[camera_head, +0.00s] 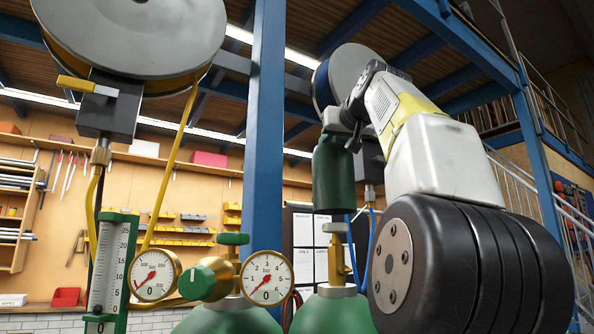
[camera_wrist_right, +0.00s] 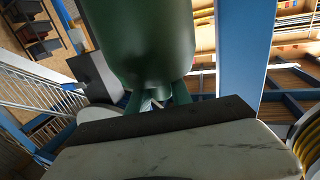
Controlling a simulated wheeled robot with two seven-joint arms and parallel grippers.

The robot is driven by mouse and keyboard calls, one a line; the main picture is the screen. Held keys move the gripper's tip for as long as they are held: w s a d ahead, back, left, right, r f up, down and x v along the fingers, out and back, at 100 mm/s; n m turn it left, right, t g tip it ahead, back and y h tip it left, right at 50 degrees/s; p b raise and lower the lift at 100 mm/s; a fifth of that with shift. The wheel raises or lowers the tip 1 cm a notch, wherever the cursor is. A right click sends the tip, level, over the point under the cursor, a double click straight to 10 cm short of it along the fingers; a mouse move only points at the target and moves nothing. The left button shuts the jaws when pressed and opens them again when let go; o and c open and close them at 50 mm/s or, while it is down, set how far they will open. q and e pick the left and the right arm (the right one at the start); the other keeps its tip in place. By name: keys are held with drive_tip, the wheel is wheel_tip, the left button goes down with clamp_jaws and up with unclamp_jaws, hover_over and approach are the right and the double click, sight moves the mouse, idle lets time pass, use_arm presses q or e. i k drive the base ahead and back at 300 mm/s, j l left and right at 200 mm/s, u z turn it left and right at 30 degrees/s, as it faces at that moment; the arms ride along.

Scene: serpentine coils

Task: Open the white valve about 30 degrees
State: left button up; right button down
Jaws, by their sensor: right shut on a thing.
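My right arm comes in from the right, its gripper (camera_head: 352,128) high up at the top of a dark green cylindrical piece (camera_head: 333,175). That piece hangs below the gripper, and it fills the upper middle of the right wrist view (camera_wrist_right: 140,40). The gripper is shut on its narrow end; the fingertips are mostly hidden. I cannot make out a white valve. A dark box (camera_head: 369,165) is partly hidden behind my arm. At the left, a similar dark block (camera_head: 108,110) carries a yellow lever (camera_head: 87,85). My left gripper is not in view.
Two dial gauges (camera_head: 267,277) (camera_head: 154,275) and a green knob (camera_head: 197,282) stand at lower left-centre beside a flow scale (camera_head: 110,268). A blue post (camera_head: 264,130) rises behind. Hose reels hang at the top left (camera_head: 130,35) and top centre (camera_head: 350,75).

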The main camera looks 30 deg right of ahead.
sight(334, 228)
drive_tip(key=k+l, duration=0.2)
drive_tip(key=l, duration=0.2)
drive_tip(key=k+l, duration=0.2)
drive_tip(key=l, duration=0.2)
drive_tip(key=k+l, duration=0.2)
drive_tip(key=l, duration=0.15)
drive_tip(key=k+l, duration=0.2)
drive_tip(key=l, duration=0.2)
drive_tip(key=k+l, duration=0.2)
drive_tip(key=l, duration=0.2)
drive_tip(key=k+l, duration=0.2)
drive_tip(key=l, duration=0.2)
